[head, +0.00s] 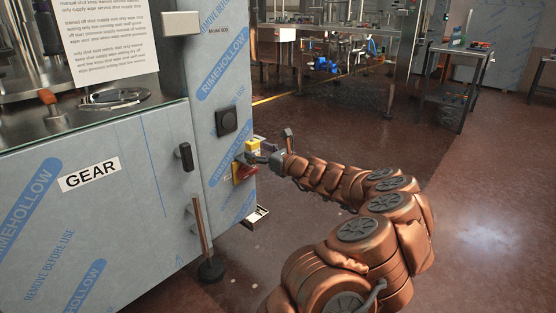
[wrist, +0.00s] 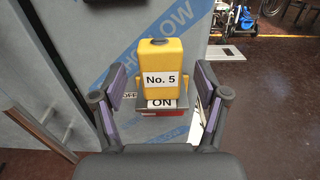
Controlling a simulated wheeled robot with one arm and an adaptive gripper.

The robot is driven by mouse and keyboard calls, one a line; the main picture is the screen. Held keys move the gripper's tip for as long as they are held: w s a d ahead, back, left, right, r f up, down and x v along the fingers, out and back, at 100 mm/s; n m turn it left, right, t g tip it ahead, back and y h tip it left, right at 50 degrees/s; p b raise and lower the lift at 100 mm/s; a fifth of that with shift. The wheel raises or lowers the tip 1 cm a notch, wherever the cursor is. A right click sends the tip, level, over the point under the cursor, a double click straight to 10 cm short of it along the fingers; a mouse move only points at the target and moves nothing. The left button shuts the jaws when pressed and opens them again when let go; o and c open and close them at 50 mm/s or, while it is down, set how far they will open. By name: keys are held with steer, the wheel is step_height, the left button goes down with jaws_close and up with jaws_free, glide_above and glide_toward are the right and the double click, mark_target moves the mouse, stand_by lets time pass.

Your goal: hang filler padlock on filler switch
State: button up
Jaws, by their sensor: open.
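The yellow padlock (wrist: 160,60), labelled "No. 5", is upright at the switch (wrist: 180,128) in the wrist view. The switch shows an "ON" label just below the padlock and part of an "OFF" label to the left. In the head view the padlock (head: 253,145) is just above the red switch (head: 246,172) on its yellow plate, on the machine's side panel. My gripper (wrist: 160,78) is open, one finger on each side of the padlock, with gaps visible. The shackle is hidden, so I cannot tell whether it is through the switch.
The film-wrapped machine (head: 110,210) marked "GEAR" fills the left. A black door handle (head: 186,157) and an upright copper-coloured rod (head: 200,225) stand left of the switch. Open brown floor (head: 320,130) lies to the right, with steel tables (head: 455,75) further back.

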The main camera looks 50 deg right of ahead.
steer(key=s, duration=0.9)
steer(key=shift+s, duration=0.15)
steer(key=shift+a, duration=0.1)
